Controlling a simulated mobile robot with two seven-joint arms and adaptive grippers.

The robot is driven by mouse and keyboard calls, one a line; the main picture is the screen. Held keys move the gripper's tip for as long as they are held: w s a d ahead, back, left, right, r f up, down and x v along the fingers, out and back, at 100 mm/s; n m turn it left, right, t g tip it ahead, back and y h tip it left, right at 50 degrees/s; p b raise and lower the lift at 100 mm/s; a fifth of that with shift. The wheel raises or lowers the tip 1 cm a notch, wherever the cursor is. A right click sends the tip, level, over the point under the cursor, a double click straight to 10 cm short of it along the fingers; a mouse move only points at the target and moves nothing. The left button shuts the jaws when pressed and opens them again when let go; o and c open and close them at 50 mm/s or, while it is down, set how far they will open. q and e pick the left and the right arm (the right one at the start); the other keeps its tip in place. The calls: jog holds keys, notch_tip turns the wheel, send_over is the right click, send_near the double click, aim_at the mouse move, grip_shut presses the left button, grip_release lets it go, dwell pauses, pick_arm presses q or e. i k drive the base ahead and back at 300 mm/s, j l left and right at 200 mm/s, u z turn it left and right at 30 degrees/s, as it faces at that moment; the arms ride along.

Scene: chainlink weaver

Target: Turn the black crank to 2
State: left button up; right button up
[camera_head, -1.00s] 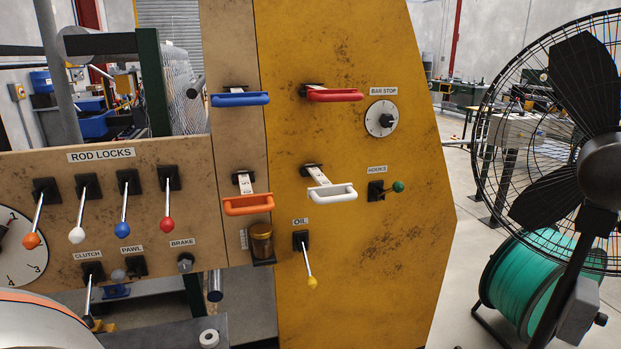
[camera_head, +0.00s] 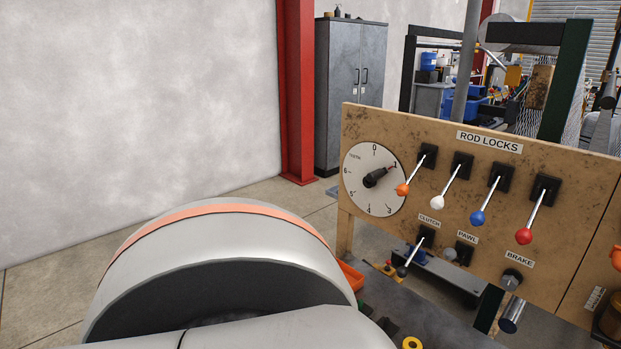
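The black crank (camera_head: 377,177) sits at the centre of a round white dial (camera_head: 362,196) at the left end of the wooden panel. Its arm slants up and right, toward the number 1. The numbers run around the dial rim with 0 at the top; the right side, where 2 would be, is partly hidden behind the orange-knobbed lever. Neither gripper is in view. A large white and orange rounded part of my own arm fills the lower left foreground.
Four rod-lock levers stick out of the panel (camera_head: 462,225) right of the dial: orange (camera_head: 403,189), white (camera_head: 437,202), blue (camera_head: 477,217) and red (camera_head: 523,236). A clutch lever (camera_head: 413,257) is below. A red post (camera_head: 297,90) and grey cabinet (camera_head: 349,90) stand behind.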

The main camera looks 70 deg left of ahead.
aim_at(370, 181)
jog(key=u, duration=1.6)
